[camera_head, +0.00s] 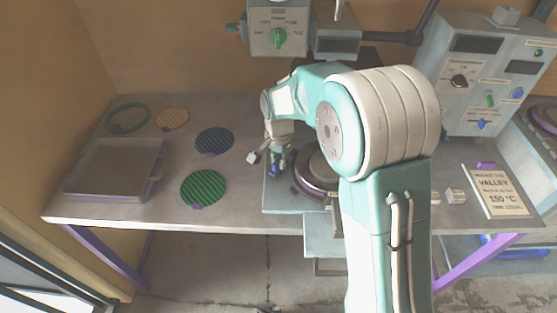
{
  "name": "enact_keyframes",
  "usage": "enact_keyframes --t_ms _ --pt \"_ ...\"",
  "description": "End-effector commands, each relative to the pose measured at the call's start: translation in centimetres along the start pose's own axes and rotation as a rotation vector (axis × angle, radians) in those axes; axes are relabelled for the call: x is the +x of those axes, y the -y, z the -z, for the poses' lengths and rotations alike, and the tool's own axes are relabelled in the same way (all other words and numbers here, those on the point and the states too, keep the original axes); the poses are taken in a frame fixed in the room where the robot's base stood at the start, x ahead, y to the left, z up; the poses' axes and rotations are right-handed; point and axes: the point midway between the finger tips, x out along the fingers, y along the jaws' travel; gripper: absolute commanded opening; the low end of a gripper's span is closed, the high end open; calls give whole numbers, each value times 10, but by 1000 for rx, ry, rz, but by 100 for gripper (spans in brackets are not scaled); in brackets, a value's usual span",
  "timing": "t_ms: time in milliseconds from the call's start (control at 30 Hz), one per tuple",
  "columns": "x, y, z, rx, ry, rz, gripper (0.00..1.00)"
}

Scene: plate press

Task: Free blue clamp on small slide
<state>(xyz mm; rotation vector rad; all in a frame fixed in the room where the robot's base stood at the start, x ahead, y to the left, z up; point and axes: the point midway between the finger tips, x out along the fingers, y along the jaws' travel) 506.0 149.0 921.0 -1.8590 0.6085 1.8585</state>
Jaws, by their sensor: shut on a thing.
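The blue clamp (274,171) is a small dark blue piece at the left side of the press's slide (286,199). My gripper (279,165) points down over it from above and is shut on it. The slide is a light grey plate that carries a round purple-rimmed disc (303,184). My arm hides the right part of the slide and much of the disc. The contact between the fingers and the clamp is small in the view, so its details cannot be told.
A grey tray (69,184), a green ring (111,126), an orange disc (172,119), a dark blue disc (214,141) and a green disc (203,187) lie on the table at left.

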Motion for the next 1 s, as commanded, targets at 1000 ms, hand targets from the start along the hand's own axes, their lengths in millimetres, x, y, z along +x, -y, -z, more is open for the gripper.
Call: enact_keyframes --t_ms 1000 --pt "2 0 -1 -609 5 -2 0"
